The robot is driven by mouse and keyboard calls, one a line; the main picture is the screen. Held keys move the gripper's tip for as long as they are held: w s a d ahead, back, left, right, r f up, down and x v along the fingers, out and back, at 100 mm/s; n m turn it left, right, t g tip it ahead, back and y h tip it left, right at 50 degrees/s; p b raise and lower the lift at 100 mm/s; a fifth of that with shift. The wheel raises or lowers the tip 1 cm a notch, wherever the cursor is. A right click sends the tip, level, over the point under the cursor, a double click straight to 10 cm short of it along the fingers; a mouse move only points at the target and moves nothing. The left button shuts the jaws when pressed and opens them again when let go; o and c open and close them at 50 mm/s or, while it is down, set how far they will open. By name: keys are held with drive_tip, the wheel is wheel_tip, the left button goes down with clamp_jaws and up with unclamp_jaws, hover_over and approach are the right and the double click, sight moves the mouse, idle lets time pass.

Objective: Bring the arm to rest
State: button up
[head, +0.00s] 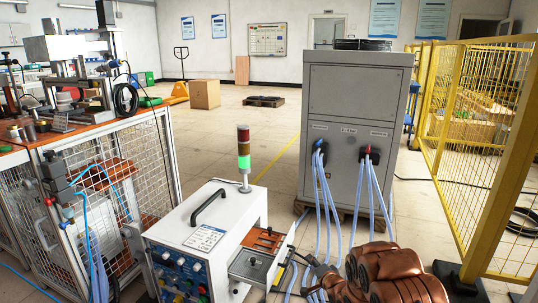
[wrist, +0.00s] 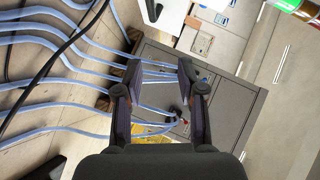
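In the wrist view my gripper (wrist: 160,80) is open, its two dark fingers apart with nothing held between them. Past the fingers are the grey cabinet and light blue hoses. The copper-coloured links of my arm show at the bottom right of the head view, in front of the hoses; the fingers cannot be made out there. The white induction heater unit (head: 195,245) stands left of my arm, with a black handle, a control panel and a signal tower (head: 243,160) lit green.
A tall grey cabinet (head: 355,130) stands behind, with light blue hoses (head: 328,215) running down from it. A workbench (head: 90,130) with a mesh front is at left. A yellow mesh fence (head: 490,140) is at right. Open floor lies behind, with a cardboard box (head: 204,95).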

drive_tip(key=s+d+r+n+g+h+p, duration=0.1)
drive_tip(key=s+d+r+h+p, duration=0.2)
drive_tip(key=r, duration=0.5)
drive_tip(key=s+d+r+n+g+h+p, duration=0.15)
drive_tip(key=d+r+p, duration=0.25)
drive_tip(key=r, duration=0.4)
drive_tip(key=s+d+r+n+g+h+p, duration=0.1)
drive_tip(key=s+d+r+g+p, duration=0.1)
drive_tip(key=s+r+p, duration=0.5)
drive_tip(key=s+d+r+g+h+p, duration=0.1)
drive_tip(key=s+r+g, duration=0.2)
drive_tip(key=s+r, duration=0.5)
drive_tip(key=s+a+r+n+g+p, duration=0.2)
drive_tip(key=s+r+p, duration=0.3)
drive_tip(key=s+r, duration=0.4)
drive_tip(key=s+a+r+n+g+y+p, duration=0.1)
drive_tip(key=s+r, duration=0.8)
drive_tip(key=s, duration=0.9)
drive_tip(key=s+a+r+n+g+y+p, duration=0.1)
drive_tip(key=s+a+r+n+g+p, duration=0.3)
drive_tip(key=s+r+p, duration=0.5)
drive_tip(key=s+a+g, duration=0.1)
drive_tip(key=s+a, duration=0.1)
drive_tip(key=s, duration=0.3)
drive_tip(key=shift+a, duration=0.25)
